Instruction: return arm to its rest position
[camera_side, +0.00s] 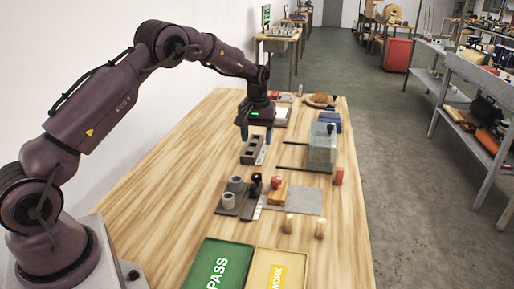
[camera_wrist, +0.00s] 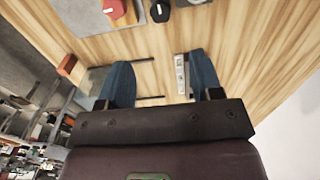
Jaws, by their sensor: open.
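My gripper (camera_side: 257,133) hangs fingers down above the far half of the wooden table (camera_side: 190,190). Its two blue fingers are apart, with the grey slotted block (camera_side: 253,151) just below and in front of them. In the wrist view my gripper (camera_wrist: 162,75) shows its fingers spread, with table and part of a pale strip (camera_wrist: 181,75) between them. I see nothing held. My arm is bent and stretched out over the table. Whether the fingertips touch the block cannot be told.
A grey machine (camera_side: 322,150) with dark rods stands right of the gripper. Green (camera_side: 205,250) and yellow (camera_side: 262,258) trays lie at the front. Left table is clear.

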